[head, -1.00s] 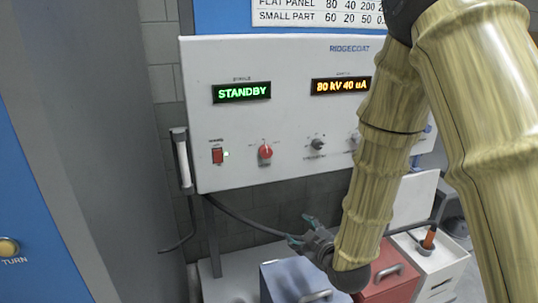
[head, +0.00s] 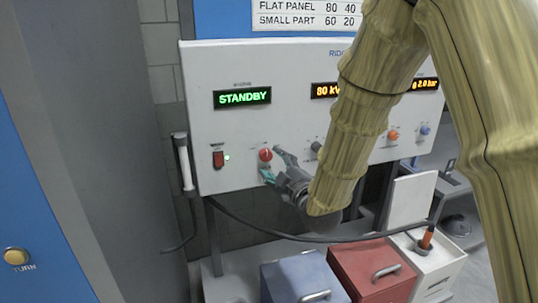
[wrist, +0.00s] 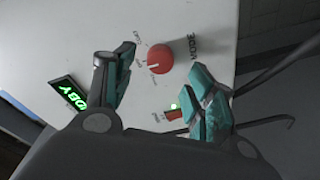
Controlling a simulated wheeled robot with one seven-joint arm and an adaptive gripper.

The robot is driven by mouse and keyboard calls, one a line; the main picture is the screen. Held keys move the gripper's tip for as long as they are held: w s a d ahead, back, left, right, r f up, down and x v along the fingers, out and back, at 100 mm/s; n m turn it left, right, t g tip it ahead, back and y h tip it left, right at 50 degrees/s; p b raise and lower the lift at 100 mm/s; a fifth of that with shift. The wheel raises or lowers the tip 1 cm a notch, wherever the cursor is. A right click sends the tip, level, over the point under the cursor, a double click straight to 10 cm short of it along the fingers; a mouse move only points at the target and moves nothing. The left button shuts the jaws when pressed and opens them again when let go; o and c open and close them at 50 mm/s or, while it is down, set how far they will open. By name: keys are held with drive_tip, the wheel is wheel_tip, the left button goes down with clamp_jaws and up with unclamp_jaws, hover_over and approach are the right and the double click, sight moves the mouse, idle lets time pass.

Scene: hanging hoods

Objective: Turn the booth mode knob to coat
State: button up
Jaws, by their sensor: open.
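The red round booth mode knob (head: 265,155) is on the white control panel (head: 225,60), below the green STANDBY display (head: 241,97). In the wrist view the knob (wrist: 159,59) has a white pointer line and printed labels around it, too small to read surely. My gripper (head: 273,163) is open just in front of the panel, with its fingertips close to the knob. In the wrist view the knob shows beyond the gap between the teal-padded fingers (wrist: 165,92); I see no contact.
A red switch (head: 218,159) with a green light sits left of the knob. Grey, orange and blue knobs are to the right. A hanging cable and blue (head: 300,277) and red (head: 370,270) boxes are below. A tall grey surface stands at left.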

sight(268, 157)
drive_tip(key=shift+p+x, duration=0.7)
drive_tip(key=shift+x, duration=1.55)
drive_tip(key=shift+c, duration=0.5)
drive_tip(key=c, duration=1)
